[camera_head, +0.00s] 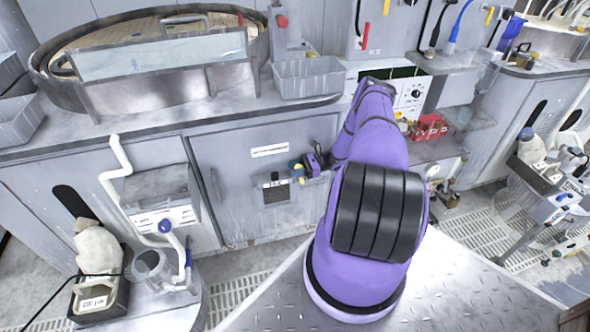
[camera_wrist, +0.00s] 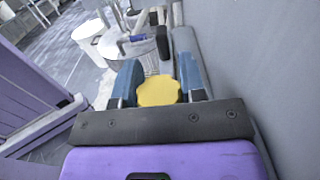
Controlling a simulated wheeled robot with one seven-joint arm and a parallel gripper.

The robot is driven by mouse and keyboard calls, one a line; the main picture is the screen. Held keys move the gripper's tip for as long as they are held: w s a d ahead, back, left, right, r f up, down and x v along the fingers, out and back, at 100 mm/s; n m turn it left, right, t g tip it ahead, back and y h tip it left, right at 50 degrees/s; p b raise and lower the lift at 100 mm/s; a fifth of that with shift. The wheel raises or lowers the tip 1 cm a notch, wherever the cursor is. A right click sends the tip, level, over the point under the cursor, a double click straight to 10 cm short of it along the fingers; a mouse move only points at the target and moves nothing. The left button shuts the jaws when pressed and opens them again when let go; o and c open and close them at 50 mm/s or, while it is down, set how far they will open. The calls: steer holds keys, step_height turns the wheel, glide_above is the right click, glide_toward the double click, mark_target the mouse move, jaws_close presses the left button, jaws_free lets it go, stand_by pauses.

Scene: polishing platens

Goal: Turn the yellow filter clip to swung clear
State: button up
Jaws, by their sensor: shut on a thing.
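The yellow filter clip (camera_wrist: 157,92) shows in the wrist view as a rounded, lobed yellow piece. It sits between the two blue fingers of my gripper (camera_wrist: 157,84), which is shut on it. In the head view the clip (camera_head: 296,166) is a small yellow spot at the tip of my gripper (camera_head: 299,171), in front of the grey cabinet door, above and right of a small framed dark window (camera_head: 275,190). My fingers hide part of the clip, and its turned angle cannot be told.
The grey cabinet door (camera_head: 228,205) stands close along my gripper, and its wall (camera_wrist: 255,60) fills the right of the wrist view. A clear jug (camera_head: 147,264) stands on the stand at lower left. A round platen (camera_head: 120,42) and a grey bin (camera_head: 308,78) are above.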

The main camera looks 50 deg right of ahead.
stand_by(0.4)
steer(key=o, duration=0.9)
steer(key=v, duration=1)
steer(key=shift+s+d, duration=0.15)
steer(key=shift+d, duration=0.15)
steer(key=shift+s, duration=0.1)
